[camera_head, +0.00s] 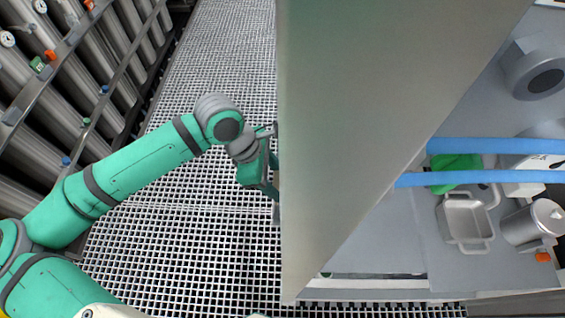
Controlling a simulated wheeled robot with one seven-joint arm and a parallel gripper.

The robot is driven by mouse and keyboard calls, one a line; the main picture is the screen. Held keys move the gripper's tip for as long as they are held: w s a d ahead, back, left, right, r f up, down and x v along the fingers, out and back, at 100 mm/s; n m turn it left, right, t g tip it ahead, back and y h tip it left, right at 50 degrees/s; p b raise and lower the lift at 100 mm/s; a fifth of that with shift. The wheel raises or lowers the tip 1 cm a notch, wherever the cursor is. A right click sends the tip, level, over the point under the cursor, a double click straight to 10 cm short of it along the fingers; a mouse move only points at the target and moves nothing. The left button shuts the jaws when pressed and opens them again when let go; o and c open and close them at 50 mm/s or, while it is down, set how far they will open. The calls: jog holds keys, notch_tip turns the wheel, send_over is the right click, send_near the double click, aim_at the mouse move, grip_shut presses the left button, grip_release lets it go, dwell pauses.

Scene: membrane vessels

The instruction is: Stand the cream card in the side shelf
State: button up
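I cannot make out a cream card for certain in the head view. A tall grey-beige panel (365,130) fills the middle of the picture, and I cannot tell whether it is part of the side shelf. My gripper (274,186) is at the left edge of this panel, above the grating. Its fingertips are partly hidden at that edge, so I cannot see whether it is open or shut or holds anything. Whatever lies behind the panel is hidden.
A grey work surface (412,245) lies right of the panel. It carries a metal pan (465,220), a metal canister (533,222) and a green item (455,172), with blue bars (490,146) across. Metal vessels (60,100) line the left. The grating floor (225,50) is clear.

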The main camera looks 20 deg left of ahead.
jog(key=shift+w+f, duration=0.15)
jog(key=shift+f, duration=4.3)
jog(key=shift+f, duration=0.3)
jog(key=o, duration=1.1)
jog(key=v, duration=1)
jog(key=shift+a+r, duration=0.2)
jog(key=shift+r, duration=0.15)
